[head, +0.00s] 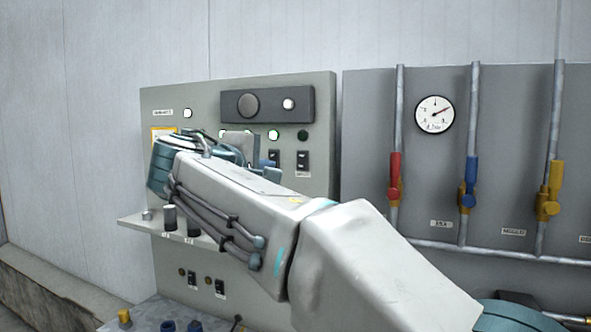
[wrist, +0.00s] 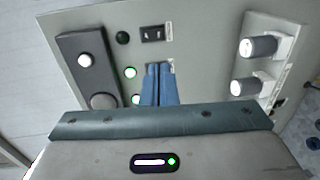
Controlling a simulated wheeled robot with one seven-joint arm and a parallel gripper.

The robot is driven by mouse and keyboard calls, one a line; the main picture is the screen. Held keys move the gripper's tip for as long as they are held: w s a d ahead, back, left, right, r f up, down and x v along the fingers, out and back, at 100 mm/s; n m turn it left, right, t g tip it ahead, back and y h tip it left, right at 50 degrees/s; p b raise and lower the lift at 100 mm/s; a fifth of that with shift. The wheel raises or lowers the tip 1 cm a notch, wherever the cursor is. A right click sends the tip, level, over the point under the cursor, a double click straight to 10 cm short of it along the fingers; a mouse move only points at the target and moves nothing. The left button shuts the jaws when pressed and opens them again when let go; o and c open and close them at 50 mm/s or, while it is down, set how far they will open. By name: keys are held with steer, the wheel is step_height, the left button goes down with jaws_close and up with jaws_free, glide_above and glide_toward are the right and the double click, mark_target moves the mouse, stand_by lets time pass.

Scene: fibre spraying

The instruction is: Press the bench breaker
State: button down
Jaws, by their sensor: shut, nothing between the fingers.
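The grey control panel (head: 320,110) carries dark rocker switches, and I cannot read which label names the bench breaker. In the head view one switch (head: 302,160) is clear of my arm, and another (head: 274,158) shows just above the gripper end. My gripper's blue fingers (wrist: 159,84) are shut together and empty in the wrist view. Their tips overlap the second switch, hiding most of it; I cannot tell whether they touch it. The clear switch also shows in the wrist view (wrist: 152,34), beyond the fingertips. My arm hides part of the panel in the head view.
A shelf with knobs (wrist: 250,85) juts out below the switches. Lit lamps (wrist: 130,72) and a dark lamp (wrist: 122,37) sit beside them. Lower switches (head: 219,287) are under the shelf. A pipe board with a gauge (head: 435,114) and coloured valves stands right.

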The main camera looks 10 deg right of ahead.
mark_target(301, 168)
steer(key=p+x, duration=0.4)
steer(key=x, duration=0.9)
steer(key=shift+w+d, duration=0.25)
steer(key=shift+w, duration=0.15)
steer(key=shift+f, duration=0.1)
